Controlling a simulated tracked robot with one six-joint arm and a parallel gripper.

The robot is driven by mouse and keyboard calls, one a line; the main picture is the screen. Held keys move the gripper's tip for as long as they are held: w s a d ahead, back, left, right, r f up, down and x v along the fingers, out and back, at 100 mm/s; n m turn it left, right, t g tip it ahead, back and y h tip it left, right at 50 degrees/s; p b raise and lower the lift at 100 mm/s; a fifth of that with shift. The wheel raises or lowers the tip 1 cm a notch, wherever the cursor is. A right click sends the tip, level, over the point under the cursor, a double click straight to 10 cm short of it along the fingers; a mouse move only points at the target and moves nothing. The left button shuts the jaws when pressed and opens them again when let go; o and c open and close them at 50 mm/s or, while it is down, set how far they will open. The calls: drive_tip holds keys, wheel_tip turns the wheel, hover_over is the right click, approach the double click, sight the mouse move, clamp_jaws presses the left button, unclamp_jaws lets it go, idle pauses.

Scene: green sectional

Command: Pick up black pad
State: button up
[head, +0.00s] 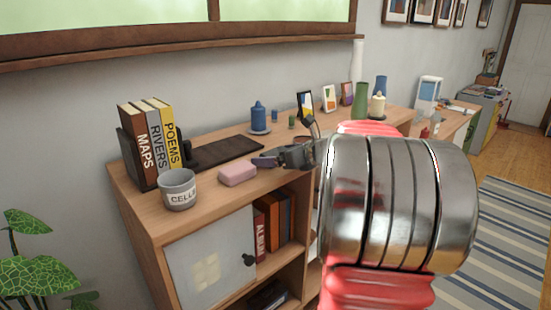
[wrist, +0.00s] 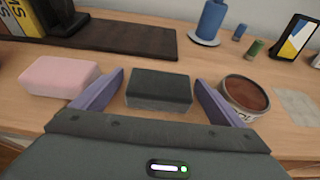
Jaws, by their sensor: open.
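The black pad (wrist: 158,87) is a small dark block lying on the wooden cabinet top, in the middle of the wrist view. My gripper (wrist: 159,80) is open, with one purple finger on each side of the pad. Small gaps show between the fingers and the pad, so it does not look gripped. In the head view my gripper (head: 282,157) is low over the cabinet top, right of a pink block (head: 238,173). I cannot make out the pad there; my gripper and arm cover that area.
The pink block (wrist: 60,76) lies left of my left finger. A round tin with brown contents (wrist: 246,92) stands close by my right finger. A dark flat board (wrist: 125,40) lies behind the pad. A mug (head: 178,190) and books (head: 150,140) stand at the cabinet's left end.

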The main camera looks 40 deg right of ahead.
sight(276, 152)
drive_tip(key=shift+c, duration=0.3)
drive_tip(key=c, duration=1.1)
drive_tip(key=shift+r, duration=0.15)
drive_tip(key=shift+r, duration=1.4)
drive_tip(key=shift+s+r, duration=0.25)
drive_tip(key=shift+r, duration=0.05)
drive_tip(key=s, duration=1.7)
drive_tip(key=shift+s+d+f, duration=0.1)
drive_tip(key=shift+s+d, duration=0.15)
drive_tip(key=shift+s, duration=0.05)
